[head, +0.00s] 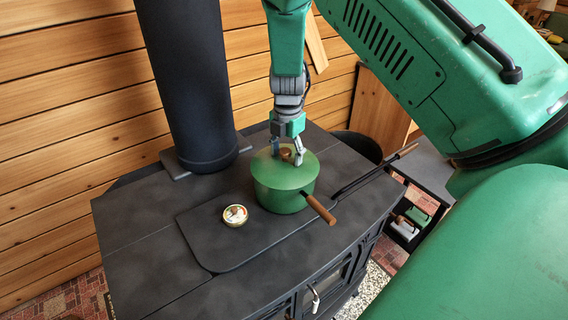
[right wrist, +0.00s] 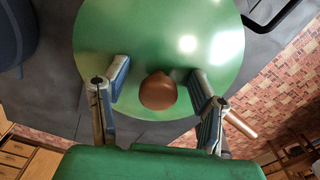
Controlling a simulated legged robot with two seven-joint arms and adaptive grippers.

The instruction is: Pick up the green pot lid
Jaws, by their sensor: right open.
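The green pot lid (head: 267,170) sits on the green pot (head: 283,200) on the black stove. The lid has a round brown knob (head: 286,153). The pot's wooden handle (head: 319,209) points toward the lower right. My right gripper (head: 287,160) is above the lid with its fingers apart, one on each side of the knob. In the right wrist view the lid (right wrist: 150,45) fills the upper middle, and the knob (right wrist: 158,91) lies between the open fingers of the right gripper (right wrist: 160,110), with gaps on both sides. My left gripper is not in view.
A small round tin (head: 235,215) sits left of the pot on the stove top (head: 140,225). A black stovepipe (head: 190,80) rises behind. A dark rod with a wooden end (head: 375,170) lies right of the pot. The front left of the stove top is clear.

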